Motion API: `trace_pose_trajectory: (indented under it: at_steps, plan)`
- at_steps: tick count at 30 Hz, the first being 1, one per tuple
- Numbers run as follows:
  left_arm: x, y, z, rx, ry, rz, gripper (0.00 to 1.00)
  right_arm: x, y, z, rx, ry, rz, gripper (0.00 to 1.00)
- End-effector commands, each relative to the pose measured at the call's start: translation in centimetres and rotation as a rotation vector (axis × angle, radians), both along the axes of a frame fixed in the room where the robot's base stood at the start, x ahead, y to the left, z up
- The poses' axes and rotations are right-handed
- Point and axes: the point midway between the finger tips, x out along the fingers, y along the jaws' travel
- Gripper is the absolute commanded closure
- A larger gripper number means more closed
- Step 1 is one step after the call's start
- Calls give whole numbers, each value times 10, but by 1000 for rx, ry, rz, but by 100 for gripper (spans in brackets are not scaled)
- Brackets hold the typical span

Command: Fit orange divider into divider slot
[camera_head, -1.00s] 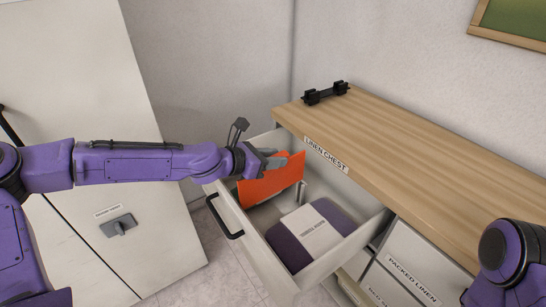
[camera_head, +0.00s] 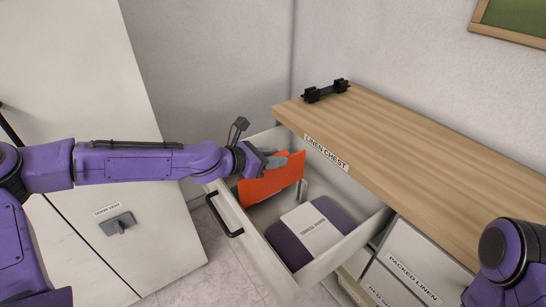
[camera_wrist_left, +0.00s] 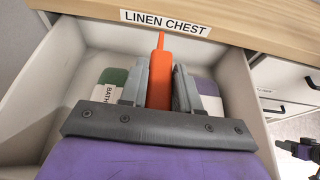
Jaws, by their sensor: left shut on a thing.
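The orange divider (camera_head: 270,183) is an upright thin panel in the open top drawer (camera_head: 278,272) of the linen chest. My left gripper (camera_head: 277,160) is shut on its upper edge. In the left wrist view the divider (camera_wrist_left: 160,75) stands between the two grey fingers (camera_wrist_left: 158,88), running toward the chest front. A small grey upright bracket (camera_head: 301,189), perhaps part of the divider slot, shows at the divider's right end. The divider's lower edge and whatever is under it are hidden.
A purple folded cloth with a white labelled band (camera_head: 313,230) lies in the drawer's near part. Green and white items (camera_wrist_left: 112,77) show beside the divider. The wooden chest top (camera_head: 400,155) overhangs the drawer's right side; a black handle-like object (camera_head: 326,92) lies on it.

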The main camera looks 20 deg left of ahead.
Motion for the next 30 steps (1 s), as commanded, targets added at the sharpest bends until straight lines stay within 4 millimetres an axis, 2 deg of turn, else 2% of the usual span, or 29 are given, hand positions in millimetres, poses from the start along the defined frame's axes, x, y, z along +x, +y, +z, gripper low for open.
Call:
trace_pose_trajectory:
  at_steps: [30]
  plan:
    - [0, 0, -20, -1, -1, 0, 100, 0, 0, -19, 0, 0, 0, 57]
